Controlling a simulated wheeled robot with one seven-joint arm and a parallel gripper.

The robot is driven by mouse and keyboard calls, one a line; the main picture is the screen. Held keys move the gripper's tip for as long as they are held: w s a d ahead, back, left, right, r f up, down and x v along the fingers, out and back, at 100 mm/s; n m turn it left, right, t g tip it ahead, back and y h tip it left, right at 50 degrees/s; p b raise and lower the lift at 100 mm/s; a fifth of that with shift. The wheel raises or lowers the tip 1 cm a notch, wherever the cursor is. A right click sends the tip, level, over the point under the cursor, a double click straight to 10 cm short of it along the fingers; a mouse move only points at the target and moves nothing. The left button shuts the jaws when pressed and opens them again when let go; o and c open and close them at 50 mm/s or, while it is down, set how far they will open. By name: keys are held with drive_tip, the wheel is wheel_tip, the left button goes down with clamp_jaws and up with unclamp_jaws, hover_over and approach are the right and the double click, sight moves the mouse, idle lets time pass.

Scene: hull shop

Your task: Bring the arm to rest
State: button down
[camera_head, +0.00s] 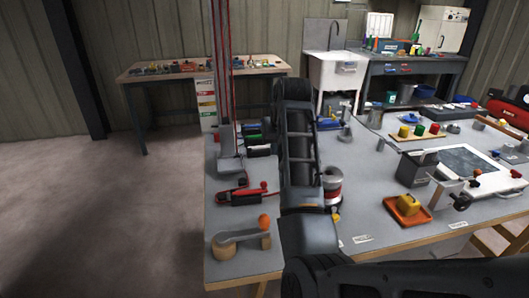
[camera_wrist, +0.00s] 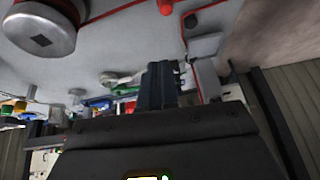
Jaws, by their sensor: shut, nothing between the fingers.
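My gripper (camera_wrist: 160,80) shows in the wrist view as dark fingers close together, shut with nothing between them. In the head view my dark arm rises from the bottom edge and stretches over the grey workbench (camera_head: 300,242); I cannot clearly make out the fingertips there. The wrist view is tilted and shows the bench top close by, with a large round metal thing (camera_wrist: 40,32) at its upper left.
Near my arm are a red-and-silver cylinder (camera_head: 332,184), a red tool (camera_head: 245,194) and a wooden piece with an orange knob (camera_head: 240,240). Right of it are an orange tray (camera_head: 390,205) and a grey box (camera_head: 414,170). Open floor (camera_head: 110,220) lies left.

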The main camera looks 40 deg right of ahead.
drive_tip(key=shift+r, duration=0.15)
drive_tip(key=s+a+f+n+t+h, duration=0.1)
drive_tip(key=s+f, duration=0.3)
drive_tip(key=s+a+f+n+t+h, duration=0.1)
drive_tip(key=s+a+f, duration=0.1)
drive_tip(key=s+f, duration=0.3)
drive_tip(key=s+a+f+n+t+h, duration=0.1)
drive_tip(key=s+a+f+n, duration=0.1)
drive_tip(key=s+f, duration=0.3)
drive_tip(key=shift+s+a+f, duration=0.1)
drive_tip(key=shift+s+a, duration=0.05)
drive_tip(key=s+a+r+n+t+y, duration=0.1)
drive_tip(key=s+a+n+t+y, duration=0.1)
drive_tip(key=s+a, duration=0.7)
drive_tip(key=s+a+r+n+t+y, duration=0.1)
drive_tip(key=s+a+n+t+y, duration=0.15)
drive_tip(key=s+a, duration=0.65)
drive_tip(key=s+a+r+m+t+y, duration=0.1)
drive_tip(key=s+a+r, duration=0.3)
drive_tip(key=s+r, duration=0.6)
drive_tip(key=s+t, duration=0.1)
drive_tip(key=s, duration=0.1)
drive_tip(key=shift+s+a, duration=0.3)
drive_tip(key=shift+a, duration=0.1)
